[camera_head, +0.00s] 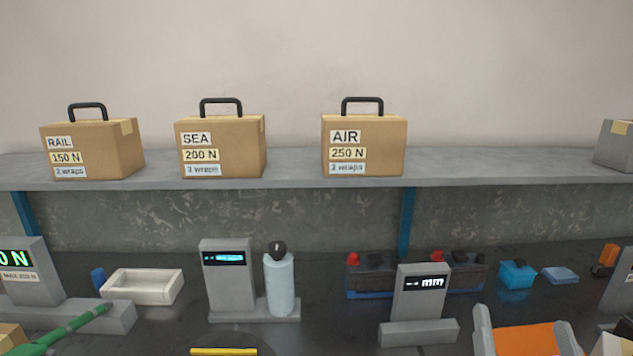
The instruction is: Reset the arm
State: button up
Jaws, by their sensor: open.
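No part of my arm or gripper can be made out in the head view. Three brown cartons with black handles stand apart on the grey shelf (290,170). The left carton (112,150) reads RAIL, 150 N. The middle carton (241,148) reads SEA, 200 N. The right carton (385,135) reads AIR, 250 N.
Below, the dark bench holds a grey display post (229,285), a light-blue bottle (280,285), a white tray (142,298), a mm display (421,300), a battery-like block (370,282) and a green rod (75,328). An orange piece between grey uprights (526,341) is cut off below.

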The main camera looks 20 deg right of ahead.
jog(key=s+a+f+n+g+y+p, duration=0.1)
jog(key=s+a+f+n+y, duration=0.3)
jog(key=s+a+f, duration=0.4)
jog(key=s+a+f+n+g+y+p, duration=0.1)
jog(key=s+a+f+n+g+y, duration=0.2)
jog(key=s, duration=1.1)
jog(key=a+f+n+y, duration=0.1)
jog(key=a+f+y, duration=0.2)
jog(key=a+f, duration=0.2)
jog(key=shift+s+a+g+y, duration=0.25)
jog(key=shift+s+g+y, duration=0.05)
jog(key=shift+y, duration=0.1)
